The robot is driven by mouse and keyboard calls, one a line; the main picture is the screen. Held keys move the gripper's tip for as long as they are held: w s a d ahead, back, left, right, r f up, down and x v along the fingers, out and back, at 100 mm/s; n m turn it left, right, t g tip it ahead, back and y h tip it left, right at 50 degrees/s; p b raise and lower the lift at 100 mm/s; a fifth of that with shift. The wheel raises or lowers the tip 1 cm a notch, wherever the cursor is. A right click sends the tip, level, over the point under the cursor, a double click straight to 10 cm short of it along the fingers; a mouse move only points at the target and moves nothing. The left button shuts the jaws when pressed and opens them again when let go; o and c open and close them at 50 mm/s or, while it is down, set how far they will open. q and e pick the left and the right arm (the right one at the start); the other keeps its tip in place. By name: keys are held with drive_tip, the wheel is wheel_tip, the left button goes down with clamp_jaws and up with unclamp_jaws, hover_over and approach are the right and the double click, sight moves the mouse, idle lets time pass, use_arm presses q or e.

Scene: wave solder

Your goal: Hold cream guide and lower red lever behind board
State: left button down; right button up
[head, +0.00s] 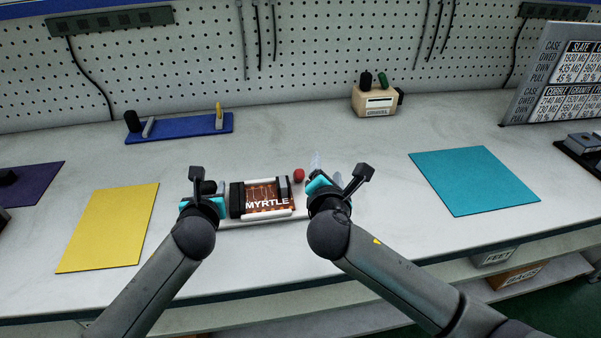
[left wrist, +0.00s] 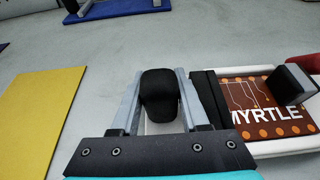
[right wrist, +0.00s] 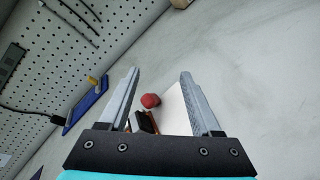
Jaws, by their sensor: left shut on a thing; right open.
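A cream guide (head: 256,217) holds a brown circuit board (head: 263,191) marked MYRTLE. My left gripper (head: 215,199) is shut on a black rounded grip (left wrist: 160,95) at the guide's left end. The red knob of the lever (head: 299,175) stands just behind the board's right end; the rest of the lever is hidden. My right gripper (head: 318,172) is open, to the right of the knob. In the right wrist view the red knob (right wrist: 150,100) shows between the open fingers, apart from them and farther out.
A blue rack (head: 180,128) stands at the back left and a beige block (head: 374,101) at the back right. A yellow mat (head: 110,228) lies left, a teal mat (head: 474,180) right. A pegboard (head: 300,45) closes off the back.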

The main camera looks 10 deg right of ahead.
sight(300, 174)
drive_tip(key=s+a+r+m+g+y, duration=0.3)
drive_tip(key=a+r+m+g, duration=0.2)
drive_tip(key=m+g, duration=0.2)
drive_tip(key=x, duration=1.2)
drive_tip(key=shift+w, duration=0.3)
clamp_jaws()
idle(0.4)
